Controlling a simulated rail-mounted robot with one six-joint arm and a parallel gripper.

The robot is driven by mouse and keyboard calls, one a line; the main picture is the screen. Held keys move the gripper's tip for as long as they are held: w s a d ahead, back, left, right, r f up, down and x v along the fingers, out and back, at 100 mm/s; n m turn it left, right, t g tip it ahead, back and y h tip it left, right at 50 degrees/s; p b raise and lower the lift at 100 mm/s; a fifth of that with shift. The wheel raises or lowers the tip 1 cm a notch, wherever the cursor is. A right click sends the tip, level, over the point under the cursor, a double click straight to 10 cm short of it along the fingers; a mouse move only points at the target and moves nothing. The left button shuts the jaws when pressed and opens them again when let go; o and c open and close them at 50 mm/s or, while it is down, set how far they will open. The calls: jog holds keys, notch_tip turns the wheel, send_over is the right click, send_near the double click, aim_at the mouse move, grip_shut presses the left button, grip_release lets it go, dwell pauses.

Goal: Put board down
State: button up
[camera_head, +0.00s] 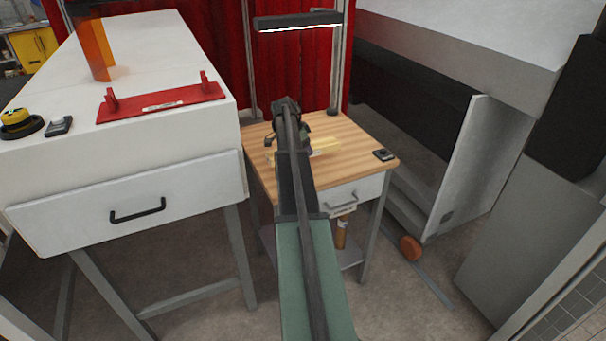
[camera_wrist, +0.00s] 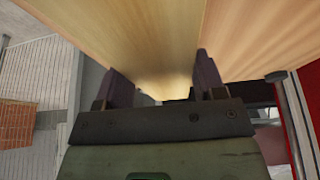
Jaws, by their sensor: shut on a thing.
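A pale wooden board (camera_head: 326,146) shows at the small wooden-topped table (camera_head: 355,170), partly hidden behind my arm. In the wrist view the board (camera_wrist: 165,45) lies between the two dark fingers of my gripper (camera_wrist: 163,83), which is shut on it. Wood of similar colour fills the top of that view on both sides, so the board's edges are hard to make out. The board looks low over the tabletop; I cannot tell whether it touches. In the head view my gripper's fingertips are hidden by the arm.
A small dark device (camera_head: 385,155) lies near the table's right edge. A lamp bar (camera_head: 298,20) hangs above the back. A white bench (camera_head: 155,120) with a red rack (camera_head: 160,103) stands close on the left. A grey machine panel (camera_head: 465,165) stands right.

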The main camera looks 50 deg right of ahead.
jog(key=shift+f, duration=0.1)
notch_tip(320, 180, down, 5)
jog(key=b, duration=0.4)
jog(key=shift+r, duration=0.5)
jog(key=shift+f, duration=0.15)
jog(key=o, duration=1.1)
jog(key=shift+o, duration=0.2)
jog(key=shift+r+p, duration=0.35)
jog(key=p+v, duration=1.1)
jog(key=v, duration=0.1)
jog(key=shift+f, duration=0.1)
jog(key=shift+w+a+f, duration=0.1)
jog(key=shift+f, duration=0.05)
